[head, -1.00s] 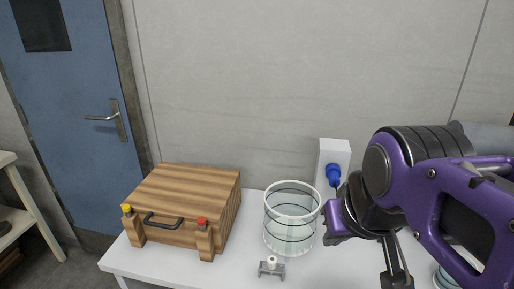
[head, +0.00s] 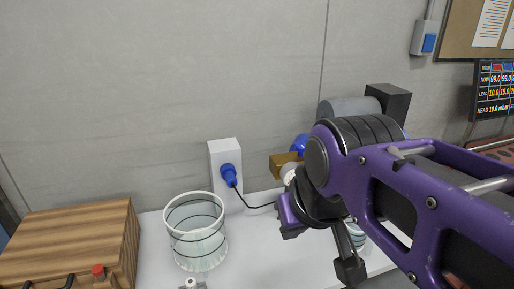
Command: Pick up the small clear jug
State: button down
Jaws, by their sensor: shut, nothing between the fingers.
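A clear cylindrical vessel (head: 196,245) with dark bands stands on the white table, left of my arm. A second, smaller-looking clear vessel (head: 357,238) shows behind my arm, and most of it is hidden. I cannot tell from this view which one is the small clear jug, as no handle or spout shows. My gripper (head: 350,270) points down in front of the second vessel. It is shut and empty, apart from both vessels as far as I can see.
A wooden case (head: 75,238) sits at the left. A white socket box (head: 225,160) with a blue plug (head: 230,175) and black cable stands at the wall. A grey cylindrical device (head: 350,108) is behind my arm. The white table (head: 270,255) is clear between the banded vessel and my gripper.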

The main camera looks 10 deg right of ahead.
aim_at(359, 237)
jog(key=z, duration=1.1)
jog(key=i+l+u, duration=0.15)
jog(key=l+u, duration=0.25)
jog(key=l, duration=0.15)
jog(key=i+l+u, duration=0.1)
jog(key=l+u, duration=0.3)
jog(key=l, duration=0.2)
jog(key=l+u, duration=0.4)
jog(key=l, duration=0.15)
jog(key=k+l, duration=0.15)
jog(key=l, duration=0.2)
jog(key=k+l+z, duration=0.1)
jog(key=l, duration=0.25)
jog(key=k+l, duration=0.25)
jog(key=k+l+z, duration=0.1)
jog(key=l, duration=0.35)
jog(key=j+z, duration=0.2)
jog(key=j, duration=0.35)
jog(key=i+j+u, duration=0.15)
jog(key=j, duration=0.2)
jog(key=i+j+u, duration=0.15)
jog(key=i+j, duration=0.1)
jog(key=j, duration=0.1)
